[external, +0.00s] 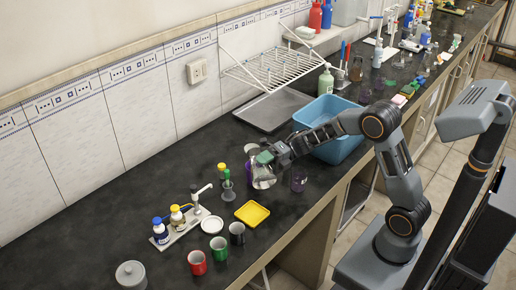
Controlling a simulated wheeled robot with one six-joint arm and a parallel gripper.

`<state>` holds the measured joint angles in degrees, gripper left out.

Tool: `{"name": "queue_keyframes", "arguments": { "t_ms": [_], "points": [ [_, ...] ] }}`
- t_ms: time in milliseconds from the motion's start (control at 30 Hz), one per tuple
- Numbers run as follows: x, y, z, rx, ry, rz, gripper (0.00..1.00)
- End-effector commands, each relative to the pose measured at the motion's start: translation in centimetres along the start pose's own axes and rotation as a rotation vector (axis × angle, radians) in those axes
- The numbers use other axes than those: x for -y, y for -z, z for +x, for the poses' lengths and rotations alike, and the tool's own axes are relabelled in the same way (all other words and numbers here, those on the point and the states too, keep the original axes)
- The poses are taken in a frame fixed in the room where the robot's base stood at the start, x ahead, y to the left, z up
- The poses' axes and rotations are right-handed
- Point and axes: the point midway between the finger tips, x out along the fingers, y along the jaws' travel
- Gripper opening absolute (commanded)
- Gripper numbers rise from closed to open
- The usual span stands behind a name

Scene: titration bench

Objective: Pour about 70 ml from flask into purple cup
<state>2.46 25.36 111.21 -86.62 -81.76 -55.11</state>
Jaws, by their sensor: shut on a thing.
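My gripper (267,160) is shut on a clear glass flask (264,178) over the dark bench, left of the blue basin. The flask's wide lower part shows beneath the jaws; its neck is mostly hidden by the gripper. I cannot tell whether it touches the bench, and its liquid level is too small to read. A dark purple cup (299,181) stands on the bench just right of the flask, apart from it. The cup's contents cannot be made out.
A blue basin (333,147) stands behind the purple cup. A yellow tray (252,214) lies in front of the flask. A small green-topped item (228,188) stands left of the flask.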

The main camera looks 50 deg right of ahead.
Motion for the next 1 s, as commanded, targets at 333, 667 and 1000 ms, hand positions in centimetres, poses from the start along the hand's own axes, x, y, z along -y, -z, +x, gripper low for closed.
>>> {"name": "queue_keyframes", "arguments": {
  "t_ms": [333,667,1000],
  "points": [
    [-0.19,0.29,0.17,0.000,-0.005,0.009,0.41],
    [-0.26,0.35,0.19,0.000,-0.010,0.020,0.41],
    [-0.37,0.31,0.17,0.000,-0.015,0.033,0.41]
  ]
}}
